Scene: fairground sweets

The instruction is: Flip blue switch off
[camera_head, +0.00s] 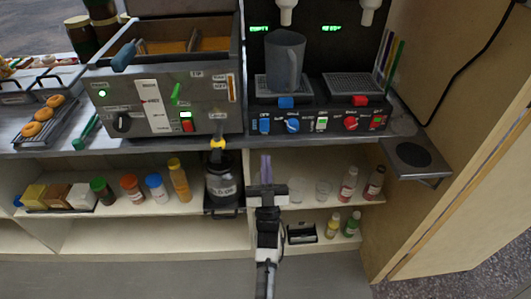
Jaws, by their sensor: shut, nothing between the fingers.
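A small blue switch (264,125) sits at the left end of the black drinks machine's front panel (308,120). It is too small to tell which way it is tipped. A blue knob (292,125) is just to its right, and a blue tab (286,102) is above. My gripper (266,157) is shut and empty, its fingers together and pointing up. In the picture it is just below the blue switch, in front of the shelf, with a visible gap between them.
A grey jug (285,62) stands on the left drip tray. A dark jar (221,180) is left of my gripper; clear glasses (297,190) are right.

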